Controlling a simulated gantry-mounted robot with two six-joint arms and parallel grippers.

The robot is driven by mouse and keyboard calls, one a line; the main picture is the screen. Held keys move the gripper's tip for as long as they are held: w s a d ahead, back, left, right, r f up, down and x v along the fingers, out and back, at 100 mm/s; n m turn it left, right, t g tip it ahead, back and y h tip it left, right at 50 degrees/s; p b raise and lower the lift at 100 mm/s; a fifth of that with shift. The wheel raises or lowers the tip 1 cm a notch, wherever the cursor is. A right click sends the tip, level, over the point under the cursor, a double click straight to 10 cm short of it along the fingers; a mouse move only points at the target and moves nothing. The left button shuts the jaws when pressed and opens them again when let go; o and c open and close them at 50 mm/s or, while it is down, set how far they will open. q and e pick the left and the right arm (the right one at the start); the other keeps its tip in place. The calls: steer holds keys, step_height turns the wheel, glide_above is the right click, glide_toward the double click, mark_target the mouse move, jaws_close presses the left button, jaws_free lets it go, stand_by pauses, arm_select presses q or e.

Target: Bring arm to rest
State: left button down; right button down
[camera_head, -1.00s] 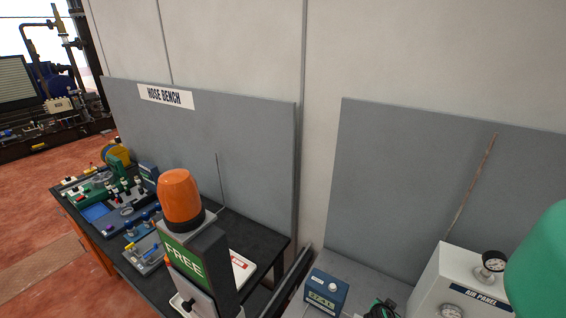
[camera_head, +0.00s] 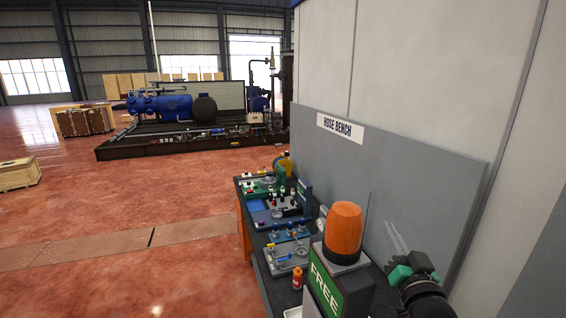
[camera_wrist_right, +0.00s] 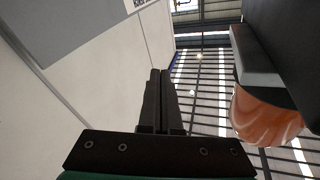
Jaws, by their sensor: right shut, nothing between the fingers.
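My right gripper (camera_head: 392,237) shows at the lower right of the head view, with green and black parts, beside the grey backboard and right of the orange-topped FREE post. In the right wrist view its two dark fingers (camera_wrist_right: 158,100) lie together, shut with nothing between them. They point up toward the ceiling and wall. My left gripper is in neither view.
An orange lamp (camera_head: 343,232) tops the green FREE sign (camera_head: 325,290) close to my right gripper. The hose bench (camera_head: 262,262) holds tools and fittings. The grey backboard (camera_head: 430,190) stands behind it. Open red floor (camera_head: 120,220) lies left, with a blue machine skid (camera_head: 165,107) beyond.

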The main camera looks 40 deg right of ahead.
steer(key=a+r+n+t+y, duration=0.6)
steer(key=a+r+t, duration=0.2)
steer(key=a+r, duration=0.85)
steer(key=s+a+r+n+t+y, duration=0.3)
steer(key=s+a+r+n+y, duration=0.2)
steer(key=a+r, duration=0.4)
steer(key=s+a+y, duration=0.1)
steer(key=a+y, duration=0.1)
steer(key=a, duration=0.1)
steer(key=shift+a+r+t+y, duration=0.35)
steer(key=shift+r+t+y, duration=0.05)
steer(key=shift+s+h, duration=0.1)
steer(key=shift+h, duration=0.2)
